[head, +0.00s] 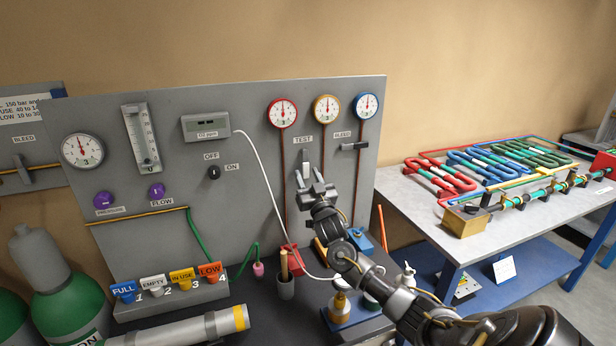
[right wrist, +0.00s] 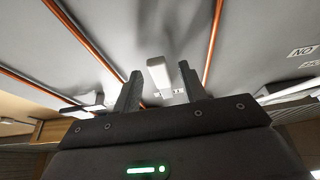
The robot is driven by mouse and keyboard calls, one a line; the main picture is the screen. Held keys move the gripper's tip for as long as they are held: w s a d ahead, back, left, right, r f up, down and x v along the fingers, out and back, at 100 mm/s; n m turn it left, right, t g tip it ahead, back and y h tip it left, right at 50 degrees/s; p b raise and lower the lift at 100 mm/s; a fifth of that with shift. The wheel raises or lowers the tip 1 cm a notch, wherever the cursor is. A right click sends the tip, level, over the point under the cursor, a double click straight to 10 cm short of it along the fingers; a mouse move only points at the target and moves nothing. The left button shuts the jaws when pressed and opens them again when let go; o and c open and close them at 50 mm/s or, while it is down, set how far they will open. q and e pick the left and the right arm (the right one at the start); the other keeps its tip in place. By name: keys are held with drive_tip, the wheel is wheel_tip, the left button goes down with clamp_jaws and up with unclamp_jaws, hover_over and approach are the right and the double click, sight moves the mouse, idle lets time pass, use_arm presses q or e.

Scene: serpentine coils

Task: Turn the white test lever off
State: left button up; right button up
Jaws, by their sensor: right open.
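The white test lever (head: 305,158) is on the grey panel below the TEST label, between the red and yellow gauges. It hangs roughly straight down in the head view. My right gripper (head: 310,178) is open just below and in front of it. In the right wrist view the lever (right wrist: 158,72) shows between the two spread fingers, with a visible gap on each side. I cannot tell whether its tip is within finger depth. My left gripper is not in view.
A dark bleed lever (head: 354,146) sits to the right on the grey panel (head: 240,105). A white cable (head: 262,170) hangs left of my right gripper. Below are a dark bench with a cup (head: 286,288) and small fittings. A table with coloured coils (head: 440,178) stands at right.

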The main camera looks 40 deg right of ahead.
drive_tip(key=shift+c, duration=0.3)
clamp_jaws()
